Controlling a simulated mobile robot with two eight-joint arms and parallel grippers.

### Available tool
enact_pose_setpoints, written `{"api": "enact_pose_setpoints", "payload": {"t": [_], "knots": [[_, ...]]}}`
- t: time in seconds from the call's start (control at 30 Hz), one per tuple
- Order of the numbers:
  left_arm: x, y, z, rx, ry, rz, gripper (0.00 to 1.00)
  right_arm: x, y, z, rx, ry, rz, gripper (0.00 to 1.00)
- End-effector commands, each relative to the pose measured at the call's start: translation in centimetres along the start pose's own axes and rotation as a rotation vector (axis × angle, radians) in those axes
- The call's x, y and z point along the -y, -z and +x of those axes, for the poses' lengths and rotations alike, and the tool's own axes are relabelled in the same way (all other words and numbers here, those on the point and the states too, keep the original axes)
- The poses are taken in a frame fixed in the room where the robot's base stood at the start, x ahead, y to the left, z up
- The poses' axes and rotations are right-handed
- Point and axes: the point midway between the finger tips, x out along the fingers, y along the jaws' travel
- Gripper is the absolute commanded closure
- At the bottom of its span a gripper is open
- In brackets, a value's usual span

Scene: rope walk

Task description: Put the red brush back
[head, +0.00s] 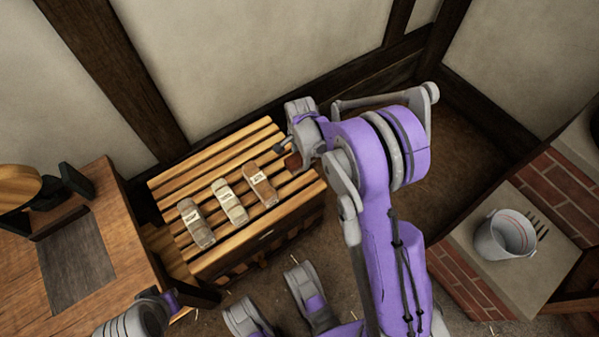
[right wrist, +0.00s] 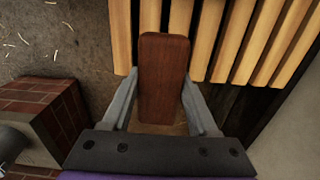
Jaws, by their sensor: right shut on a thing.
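The red brush (right wrist: 162,75), a reddish-brown block with rounded corners, sits between the fingers of my right gripper (right wrist: 160,100) in the right wrist view. The gripper is shut on its sides. In the head view the right gripper (head: 288,152) is over the right end of a slatted wooden rack (head: 218,168), and only a small dark red part of the brush (head: 293,161) shows. I cannot tell whether the brush touches the slats. My left gripper is not in view.
Three labelled brushes, greyish (head: 196,223), pale (head: 230,202) and brown (head: 259,185), lie in a row on the rack. A wooden table (head: 135,235) stands at left. A bucket (head: 505,235) stands on a brick-sided block (head: 468,270) at right.

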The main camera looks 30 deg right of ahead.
Motion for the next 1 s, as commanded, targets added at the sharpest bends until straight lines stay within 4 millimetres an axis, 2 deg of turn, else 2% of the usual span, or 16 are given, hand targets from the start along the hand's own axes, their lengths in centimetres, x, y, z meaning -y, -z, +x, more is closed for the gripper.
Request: {"api": "enact_pose_setpoints", "payload": {"t": [0.03,0.1,0.37,0.53,0.93,0.97,1.0], "knots": [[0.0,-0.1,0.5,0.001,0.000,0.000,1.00,0.1,0.0,1.3,0.000,0.000,-0.001,1.00],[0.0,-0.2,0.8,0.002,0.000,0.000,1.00,0.1,0.0,2.4,0.000,0.000,-0.002,1.00],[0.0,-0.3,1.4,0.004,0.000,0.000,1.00,0.1,-0.1,4.5,0.000,0.000,-0.004,1.00],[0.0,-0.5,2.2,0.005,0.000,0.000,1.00,0.1,-0.1,7.0,0.000,0.000,-0.005,1.00],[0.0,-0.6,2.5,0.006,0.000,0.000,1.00,0.1,-0.1,7.6,0.000,0.000,-0.005,1.00],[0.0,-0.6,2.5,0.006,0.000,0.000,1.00,0.1,-0.1,7.6,0.000,0.000,-0.006,0.39],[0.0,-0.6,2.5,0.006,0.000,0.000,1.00,0.0,-0.1,7.6,0.000,0.000,-0.006,0.31]]}}
